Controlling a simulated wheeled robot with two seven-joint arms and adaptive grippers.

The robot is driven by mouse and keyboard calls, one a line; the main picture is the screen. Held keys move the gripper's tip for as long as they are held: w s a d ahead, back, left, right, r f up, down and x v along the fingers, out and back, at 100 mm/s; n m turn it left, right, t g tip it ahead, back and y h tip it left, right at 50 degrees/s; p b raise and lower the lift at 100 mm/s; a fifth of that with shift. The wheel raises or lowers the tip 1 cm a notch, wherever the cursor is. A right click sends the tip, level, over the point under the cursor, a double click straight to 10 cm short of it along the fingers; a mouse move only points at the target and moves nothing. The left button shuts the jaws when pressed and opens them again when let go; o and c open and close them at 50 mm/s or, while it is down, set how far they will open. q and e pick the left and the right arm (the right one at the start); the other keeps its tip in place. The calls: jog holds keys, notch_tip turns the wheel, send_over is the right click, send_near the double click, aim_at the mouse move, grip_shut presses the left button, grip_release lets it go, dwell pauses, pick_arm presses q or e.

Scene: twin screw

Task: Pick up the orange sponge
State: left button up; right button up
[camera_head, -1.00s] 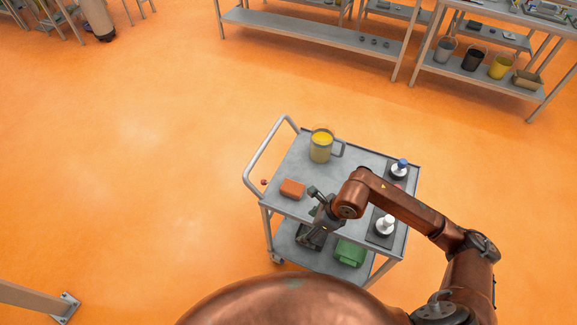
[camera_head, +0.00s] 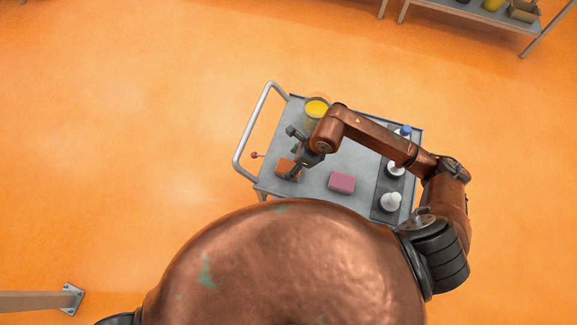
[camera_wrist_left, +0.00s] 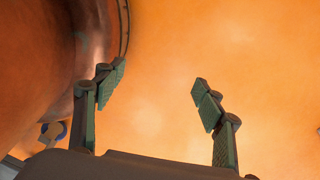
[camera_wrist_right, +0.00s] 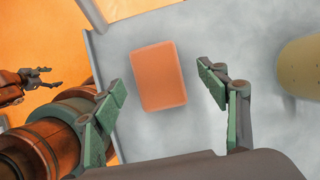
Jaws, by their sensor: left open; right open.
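The orange sponge (camera_head: 284,167) lies flat on the top of a grey cart, near its left edge. My right gripper (camera_head: 293,155) is over it in the head view and hides part of it. In the right wrist view the sponge (camera_wrist_right: 159,76) shows whole, ahead of and between the two fingers of my right gripper (camera_wrist_right: 166,88), which are open and hold nothing. My left gripper (camera_wrist_left: 157,88) is open and empty, over bare floor beside my body in the left wrist view. The left gripper is out of the head view.
The cart top (camera_head: 345,157) also carries a pink block (camera_head: 341,182), a yellow-filled container (camera_head: 316,110) behind my right gripper, and white-topped items on a dark strip (camera_head: 386,205) at right. The cart's handle (camera_head: 252,130) rises on the left.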

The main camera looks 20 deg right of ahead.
aim_at(289, 167)
jog(key=x, duration=0.3)
jog(key=shift+s+f, duration=0.2)
jog(key=shift+s, duration=0.1)
jog(key=shift+w+a+f, duration=0.1)
jog(key=shift+f, duration=0.05)
pick_arm(q)
jog(key=shift+w+f, duration=0.15)
jog(key=shift+w, duration=0.8)
pick_arm(e)
jog(key=shift+f, duration=0.2)
pick_arm(q)
jog(key=shift+w, duration=0.3)
pick_arm(e)
jog(key=shift+c, duration=0.5)
jog(key=c, duration=1)
jog(key=shift+r, duration=0.1)
